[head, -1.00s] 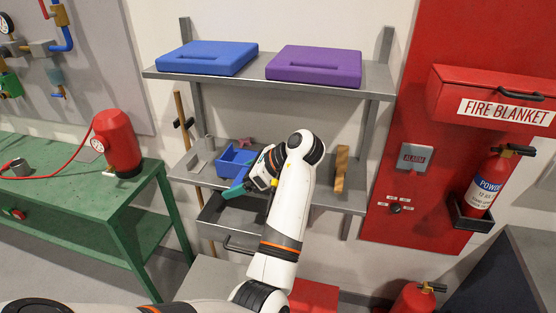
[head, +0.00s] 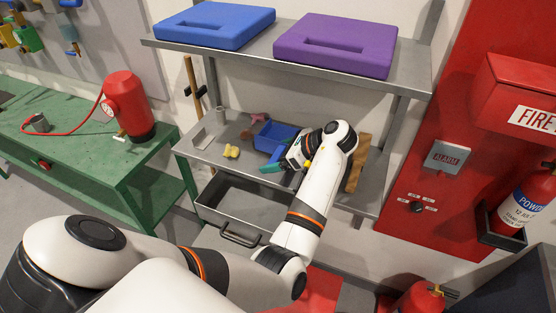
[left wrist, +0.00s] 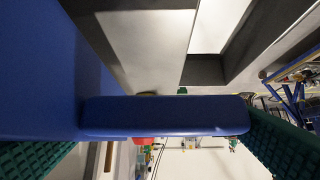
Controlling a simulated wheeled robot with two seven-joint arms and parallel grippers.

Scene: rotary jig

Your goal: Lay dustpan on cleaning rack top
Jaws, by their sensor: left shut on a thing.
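The blue dustpan (head: 274,134) is over the middle shelf of the grey metal rack (head: 160,133), with its open pan facing up. I cannot tell whether it touches the shelf. My left gripper (head: 279,166) is at its near side, shut on its handle. In the left wrist view the blue handle (left wrist: 165,117) lies across between the green finger pads, and the blue pan body (left wrist: 35,80) fills the left side. The rack's top shelf (head: 262,47) is above the dustpan. My right gripper is not in view.
A blue case (head: 214,24) and a purple case (head: 335,42) lie on the top shelf. A yellow item (head: 231,152), a pink item (head: 258,117) and a wooden block (head: 357,163) are on the middle shelf. A grey bin (head: 240,206) hangs below.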

